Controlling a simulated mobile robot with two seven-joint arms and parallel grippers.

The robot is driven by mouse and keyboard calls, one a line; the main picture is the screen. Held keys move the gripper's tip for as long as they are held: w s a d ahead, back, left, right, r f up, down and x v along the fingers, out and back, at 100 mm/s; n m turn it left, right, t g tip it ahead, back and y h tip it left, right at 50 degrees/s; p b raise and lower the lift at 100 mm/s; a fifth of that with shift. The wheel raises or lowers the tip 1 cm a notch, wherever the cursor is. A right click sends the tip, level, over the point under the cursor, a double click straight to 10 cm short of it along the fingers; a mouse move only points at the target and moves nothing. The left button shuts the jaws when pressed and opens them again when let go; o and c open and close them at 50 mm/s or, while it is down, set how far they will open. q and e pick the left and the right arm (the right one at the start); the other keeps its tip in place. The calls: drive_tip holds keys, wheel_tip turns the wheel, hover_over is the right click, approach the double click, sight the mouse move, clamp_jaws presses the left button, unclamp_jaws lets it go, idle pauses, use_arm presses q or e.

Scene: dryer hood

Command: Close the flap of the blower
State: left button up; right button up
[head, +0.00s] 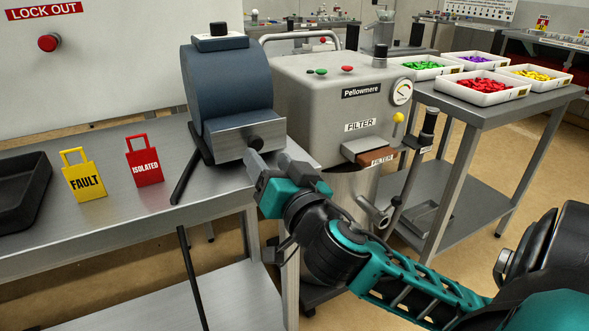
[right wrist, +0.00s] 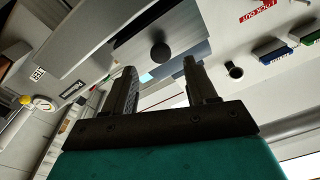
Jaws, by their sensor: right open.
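The blower (head: 228,85) is a dark blue-grey rounded housing on the steel table at the left. A bare metal flap (head: 228,138) sits at its lower front, with a round black knob (head: 255,143). How far the flap stands open is hard to tell. My right gripper (head: 262,161) is just in front of and below the knob, open and empty. In the right wrist view, the knob (right wrist: 160,53) shows beyond the fingertips, between the two open fingers, apparently apart from them. My left gripper is not in view.
A grey Pellowmere machine (head: 310,95) stands close right of the blower. A yellow FAULT tag (head: 84,183), a red ISOLATED tag (head: 145,167) and a black tray (head: 22,195) are on the table (head: 130,222). Trays of coloured pieces stand on a farther table (head: 500,110).

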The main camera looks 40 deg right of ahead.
use_arm(q)
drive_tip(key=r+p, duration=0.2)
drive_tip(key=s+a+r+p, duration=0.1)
drive_tip(key=shift+p, duration=0.4)
use_arm(e)
drive_tip(key=v, duration=0.8)
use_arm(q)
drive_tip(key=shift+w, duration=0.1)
use_arm(e)
drive_tip(key=shift+s, duration=0.1)
use_arm(q)
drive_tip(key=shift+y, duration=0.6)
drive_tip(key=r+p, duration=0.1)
drive_tip(key=p, duration=0.1)
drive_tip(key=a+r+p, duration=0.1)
drive_tip(key=p, duration=0.1)
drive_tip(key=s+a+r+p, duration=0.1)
drive_tip(key=p, duration=0.1)
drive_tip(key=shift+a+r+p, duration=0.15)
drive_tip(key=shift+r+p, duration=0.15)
use_arm(e)
drive_tip(key=s+a+f+n+g+y, duration=0.1)
drive_tip(key=a+f+n+g+y, duration=0.2)
drive_tip(key=f, duration=0.8)
drive_tip(key=s+a+f+n+g+y, duration=0.2)
drive_tip(key=a+f+n, duration=0.4)
drive_tip(key=f, duration=0.5)
drive_tip(key=shift+s+n+g+y, duration=0.45)
drive_tip(key=shift+g+y, duration=0.35)
drive_tip(key=shift+g, duration=0.4)
